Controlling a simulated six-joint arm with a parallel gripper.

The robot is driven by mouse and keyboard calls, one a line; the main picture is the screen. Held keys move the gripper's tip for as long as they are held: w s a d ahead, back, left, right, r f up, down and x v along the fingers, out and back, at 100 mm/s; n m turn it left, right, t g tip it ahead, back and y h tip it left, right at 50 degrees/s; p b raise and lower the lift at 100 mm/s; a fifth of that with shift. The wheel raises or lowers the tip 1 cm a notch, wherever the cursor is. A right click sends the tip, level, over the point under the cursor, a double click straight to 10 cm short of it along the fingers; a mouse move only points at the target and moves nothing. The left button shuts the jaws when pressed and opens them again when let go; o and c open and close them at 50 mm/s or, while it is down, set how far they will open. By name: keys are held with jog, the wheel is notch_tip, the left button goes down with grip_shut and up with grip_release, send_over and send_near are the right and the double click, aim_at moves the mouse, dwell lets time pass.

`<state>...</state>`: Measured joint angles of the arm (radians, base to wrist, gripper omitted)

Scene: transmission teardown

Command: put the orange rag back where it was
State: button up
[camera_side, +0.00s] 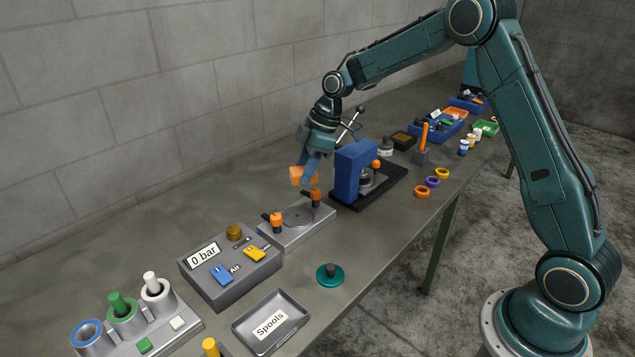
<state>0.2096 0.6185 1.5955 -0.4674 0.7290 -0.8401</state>
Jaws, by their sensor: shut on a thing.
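My gripper (311,170) points down above the bench, behind and above the grey clamp plate. It is shut on the orange rag (298,175), which shows as a small orange block on the left side of the fingers. The rag is held in the air, apart from the plate as far as I can tell. The gripper's own fingers hide part of the rag.
The grey plate (297,228) with two orange-topped clamps stands just below. A blue block (352,172) on a black base is close on the right. The "0 bar" box (216,290) and Spools tray (246,327) are nearer. The bench along the wall (150,220) is clear.

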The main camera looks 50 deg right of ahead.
aim_at(354, 251)
jog(key=s+d+r+n+g+y, duration=0.1)
jog(key=s+r+n, duration=0.2)
jog(key=s, duration=0.5)
jog(key=s+d+r+n+g, duration=0.1)
jog(key=s+r+n, duration=0.25)
jog(key=s, duration=0.35)
notch_tip(354, 251, down, 20)
jog(key=shift+f, duration=0.1)
dwell(0.5)
jog(key=shift+f, duration=0.1)
jog(key=o, duration=0.9)
jog(key=v, duration=1.2)
jog(key=shift+w+d, duration=0.1)
jog(key=shift+w, duration=0.15)
